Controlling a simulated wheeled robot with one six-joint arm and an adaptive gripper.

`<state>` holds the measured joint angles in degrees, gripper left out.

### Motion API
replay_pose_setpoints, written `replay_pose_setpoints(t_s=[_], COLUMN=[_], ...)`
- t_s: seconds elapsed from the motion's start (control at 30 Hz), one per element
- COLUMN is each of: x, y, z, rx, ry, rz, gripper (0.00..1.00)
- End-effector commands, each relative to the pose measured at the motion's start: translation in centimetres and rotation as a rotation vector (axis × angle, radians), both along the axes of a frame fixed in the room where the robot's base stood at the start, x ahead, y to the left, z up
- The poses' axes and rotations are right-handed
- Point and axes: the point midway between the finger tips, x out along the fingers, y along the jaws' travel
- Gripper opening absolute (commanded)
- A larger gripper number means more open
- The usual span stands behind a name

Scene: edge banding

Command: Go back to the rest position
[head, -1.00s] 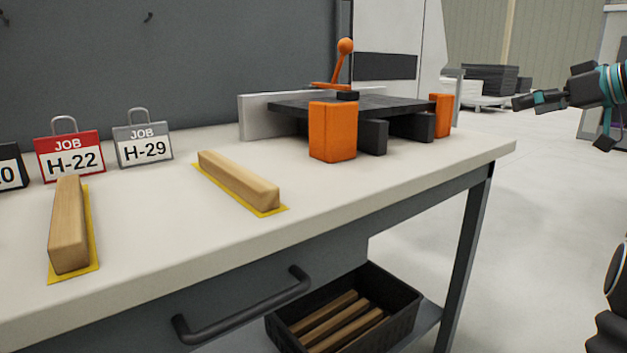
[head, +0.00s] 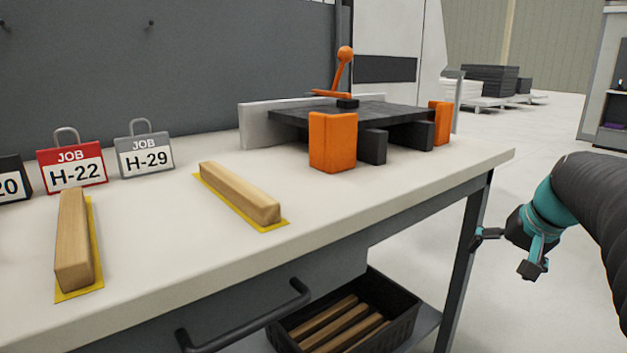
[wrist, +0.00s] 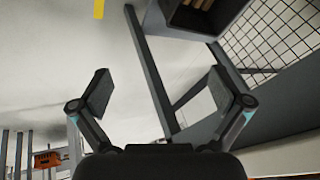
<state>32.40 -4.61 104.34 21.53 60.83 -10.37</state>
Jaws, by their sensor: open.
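My gripper (head: 508,252) is at the right of the head view, in front of the right end of the workbench (head: 430,178) and lower than its top. Its two fingers are spread apart with nothing between them. In the wrist view my gripper (wrist: 160,92) also shows open and empty, with pale floor and a dark bench leg seen beyond the fingers. My arm comes in from the right edge of the head view.
Two wooden bars (head: 240,192) lie on yellow marks on the bench, beside job tags (head: 145,150). A black fixture with orange blocks (head: 333,142) stands at the bench's right end. A bin (head: 395,318) of wooden strips sits below. Floor right of the bench is clear.

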Motion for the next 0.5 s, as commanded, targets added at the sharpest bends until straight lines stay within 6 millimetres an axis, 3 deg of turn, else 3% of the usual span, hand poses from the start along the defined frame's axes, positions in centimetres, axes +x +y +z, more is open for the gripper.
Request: replay_pose_setpoints(t_s=[0.03,0.2,0.5], x=[-1.8,-7.5,-16.8], y=[2.1,7.1,14.1], z=[-0.5,-3.2,-6.4], rx=[-0.026,-0.120,-0.282], ry=[0.025,0.084,0.094], rz=[0.007,0.044,0.254], gripper=[1.00,1.00,1.00])
